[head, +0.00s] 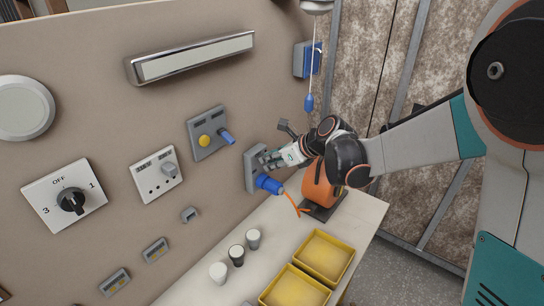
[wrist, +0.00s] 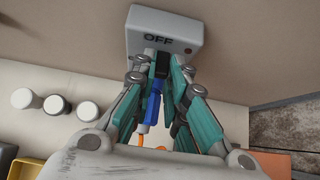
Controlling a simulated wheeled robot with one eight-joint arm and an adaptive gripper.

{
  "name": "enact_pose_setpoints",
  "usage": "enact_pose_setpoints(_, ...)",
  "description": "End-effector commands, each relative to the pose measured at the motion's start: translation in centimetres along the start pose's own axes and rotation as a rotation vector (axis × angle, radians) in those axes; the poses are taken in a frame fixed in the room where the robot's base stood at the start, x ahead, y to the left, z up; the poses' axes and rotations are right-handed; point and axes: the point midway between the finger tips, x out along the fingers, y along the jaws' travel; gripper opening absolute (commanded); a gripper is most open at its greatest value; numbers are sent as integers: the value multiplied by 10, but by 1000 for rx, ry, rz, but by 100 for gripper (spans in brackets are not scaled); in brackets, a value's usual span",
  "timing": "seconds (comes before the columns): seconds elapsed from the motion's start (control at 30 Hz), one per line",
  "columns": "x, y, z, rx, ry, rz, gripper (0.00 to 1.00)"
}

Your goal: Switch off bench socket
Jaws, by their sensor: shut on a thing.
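The bench socket (head: 252,181) is a grey box low on the beige wall panel, with a blue plug (head: 269,184) in it and an orange cable hanging from the plug. In the wrist view the socket box (wrist: 172,22) shows the word OFF and a small red dot. My gripper (head: 267,159) is at the socket's front. In the wrist view its teal fingers (wrist: 161,66) close around a dark switch knob (wrist: 160,58) below the OFF mark. The fingers hide most of the knob, so its setting cannot be told. The blue plug (wrist: 152,104) shows between the fingers.
An orange cable reel (head: 320,184) stands on the bench close under my arm. Two yellow trays (head: 325,255) and several small cups (head: 236,256) are on the bench. Other wall fittings include a rotary switch (head: 72,201) and a grey unit with a yellow button (head: 204,141).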

Motion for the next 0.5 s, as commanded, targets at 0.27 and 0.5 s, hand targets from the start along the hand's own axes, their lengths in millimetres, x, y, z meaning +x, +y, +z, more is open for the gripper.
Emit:
enact_pose_setpoints(0.27, -1, 0, 4, -1, 55, 0, 0)
enact_pose_setpoints(0.5, 0, 0, 3, 0, 60, 0, 0)
